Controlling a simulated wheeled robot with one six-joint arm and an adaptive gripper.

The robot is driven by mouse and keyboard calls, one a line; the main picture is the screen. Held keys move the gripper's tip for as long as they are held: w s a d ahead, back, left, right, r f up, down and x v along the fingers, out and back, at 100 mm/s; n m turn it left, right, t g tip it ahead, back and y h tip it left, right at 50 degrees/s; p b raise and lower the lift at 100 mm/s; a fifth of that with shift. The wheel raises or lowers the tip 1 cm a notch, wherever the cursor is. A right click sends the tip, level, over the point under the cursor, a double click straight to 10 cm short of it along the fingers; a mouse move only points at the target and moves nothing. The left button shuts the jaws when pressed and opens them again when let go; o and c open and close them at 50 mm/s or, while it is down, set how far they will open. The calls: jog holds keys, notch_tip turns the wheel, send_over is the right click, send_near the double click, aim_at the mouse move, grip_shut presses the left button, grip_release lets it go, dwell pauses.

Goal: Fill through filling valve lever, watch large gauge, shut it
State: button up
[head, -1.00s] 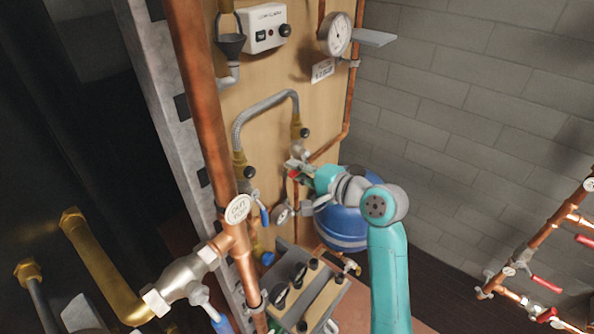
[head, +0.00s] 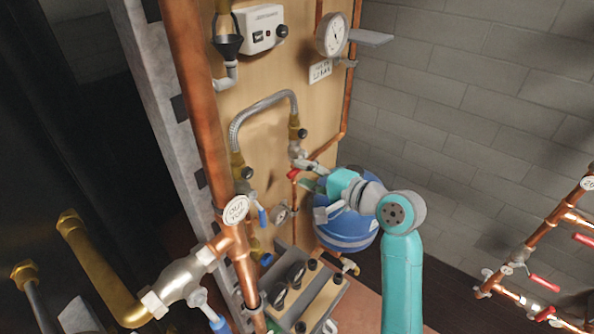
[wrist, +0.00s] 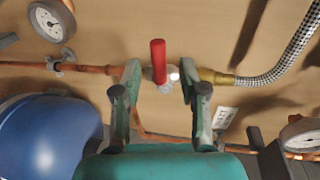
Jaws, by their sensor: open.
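The filling valve's red lever (head: 293,174) is on the copper pipe below the braided hose. In the wrist view the red lever (wrist: 158,60) stands crosswise to its pipe, between my fingertips. My gripper (head: 308,174) is open, a finger on each side of the lever; it also shows in the wrist view (wrist: 160,70). I cannot tell whether either finger touches it. The large gauge (head: 332,36) is on the upper right of the wooden panel, facing me; its reading is too small to tell. It shows partly in the wrist view (wrist: 303,135).
A blue vessel (head: 350,235) stands right behind my gripper. A small gauge (head: 281,213) and a blue-handled valve (head: 262,216) are lower left. The braided hose (head: 262,105) arches above. A thick copper pipe (head: 200,100) runs in front on the left.

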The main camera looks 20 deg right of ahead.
jog(key=v, duration=0.8)
jog(key=shift+s, duration=0.15)
dwell(1.6)
jog(key=s+a+f+t+h, duration=0.1)
jog(key=s+f+h, duration=0.2)
jog(key=s+f, duration=0.6)
jog(key=s+f+h, duration=0.4)
jog(key=s+f, duration=0.2)
jog(key=f, duration=0.5)
jog(key=s+a+r+n+h, duration=0.1)
jog(key=s+n, duration=1)
jog(key=s, duration=1.5)
jog(key=shift+r+t+h, duration=0.3)
jog(key=shift+r, duration=0.05)
